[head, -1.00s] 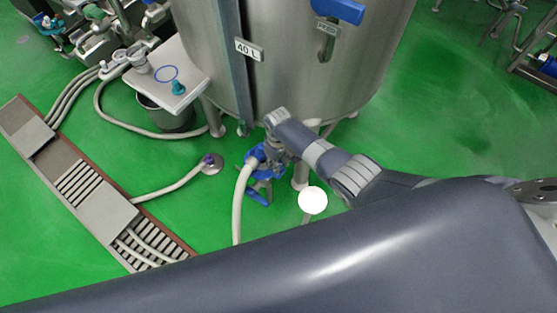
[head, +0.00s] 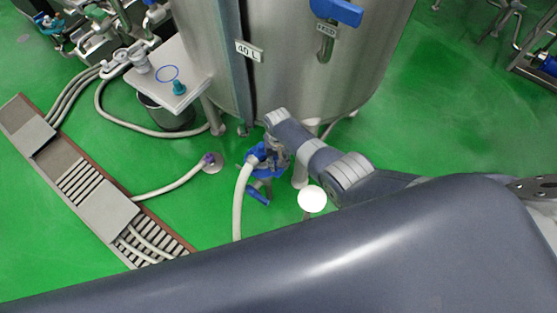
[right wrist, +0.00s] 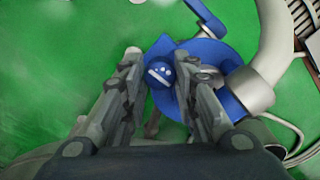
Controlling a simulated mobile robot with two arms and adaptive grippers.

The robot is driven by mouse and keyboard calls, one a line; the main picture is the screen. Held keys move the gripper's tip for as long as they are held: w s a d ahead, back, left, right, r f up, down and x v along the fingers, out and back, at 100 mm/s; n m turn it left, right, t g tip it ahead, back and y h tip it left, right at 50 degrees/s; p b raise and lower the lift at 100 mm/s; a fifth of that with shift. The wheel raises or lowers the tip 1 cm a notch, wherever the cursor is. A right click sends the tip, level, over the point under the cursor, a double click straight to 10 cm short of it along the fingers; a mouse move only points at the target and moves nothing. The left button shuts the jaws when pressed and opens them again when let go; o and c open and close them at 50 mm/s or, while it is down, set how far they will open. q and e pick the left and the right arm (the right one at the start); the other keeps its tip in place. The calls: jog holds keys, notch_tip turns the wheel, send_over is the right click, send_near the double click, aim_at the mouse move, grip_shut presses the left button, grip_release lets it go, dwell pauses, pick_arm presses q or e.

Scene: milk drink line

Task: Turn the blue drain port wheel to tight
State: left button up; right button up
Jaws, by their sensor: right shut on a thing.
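The blue drain port wheel (head: 255,154) is low beside the steel tank, at the end of a white hose, partly hidden by my right gripper. In the head view my right gripper (head: 275,152) reaches down to the port from the right.
The steel tank (head: 290,75) stands just behind the port. A white hose (head: 240,205) runs from the port. A blue lever (head: 257,196) is below it. Green floor is open at right.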

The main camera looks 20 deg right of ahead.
dwell(0.4)
jog(key=o, duration=0.8)
jog(key=shift+r, duration=6.05)
